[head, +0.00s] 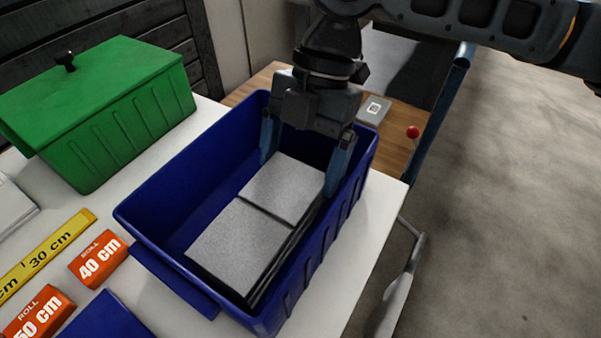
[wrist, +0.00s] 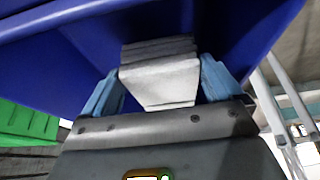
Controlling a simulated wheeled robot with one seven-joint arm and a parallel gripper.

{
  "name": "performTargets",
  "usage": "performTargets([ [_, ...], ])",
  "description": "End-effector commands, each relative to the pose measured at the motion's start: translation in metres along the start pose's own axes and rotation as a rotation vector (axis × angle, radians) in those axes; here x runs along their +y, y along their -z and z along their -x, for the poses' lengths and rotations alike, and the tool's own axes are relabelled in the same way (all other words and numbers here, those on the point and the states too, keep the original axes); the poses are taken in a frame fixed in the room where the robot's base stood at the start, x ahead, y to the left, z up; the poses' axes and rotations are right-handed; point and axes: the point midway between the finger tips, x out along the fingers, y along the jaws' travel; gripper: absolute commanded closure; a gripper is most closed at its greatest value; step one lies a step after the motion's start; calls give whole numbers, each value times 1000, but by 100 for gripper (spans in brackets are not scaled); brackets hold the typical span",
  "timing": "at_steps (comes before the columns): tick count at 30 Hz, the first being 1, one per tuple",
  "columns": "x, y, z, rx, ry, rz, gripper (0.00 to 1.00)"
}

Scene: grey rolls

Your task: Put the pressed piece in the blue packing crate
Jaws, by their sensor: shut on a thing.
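The blue packing crate (head: 190,180) stands open on the white table; its wall fills the upper part of the wrist view (wrist: 60,45). Two light grey square pieces with dark edges lie flat side by side in it, the near one (head: 238,246) seemingly on top of others. My gripper (head: 299,172) reaches down inside the crate at its far end. Its blue fingers are shut on the far grey piece (head: 283,188), one on each side. That piece also shows between the fingers in the wrist view (wrist: 160,83). What lies under it is mostly hidden.
A green lidded box (head: 125,125) stands left of the crate. Orange roll blocks (head: 98,260), a yellow ruler strip (head: 45,250) and a blue item (head: 105,318) lie at the front left. Open floor lies right.

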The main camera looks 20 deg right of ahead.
Motion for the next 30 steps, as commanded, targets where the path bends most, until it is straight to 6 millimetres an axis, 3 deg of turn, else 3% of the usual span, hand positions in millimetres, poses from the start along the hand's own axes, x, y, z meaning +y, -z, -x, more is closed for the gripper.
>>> performTargets([
  [7,0,-12,-29,1,0,-1,42],
  [19,0,-14,-35,3,0,-1,42],
  [20,0,-14,-34,2,0,-1,4],
  [21,0,-14,-34,1,0,-1,0],
  [30,0,-12,-30,-1,0,0,0],
])
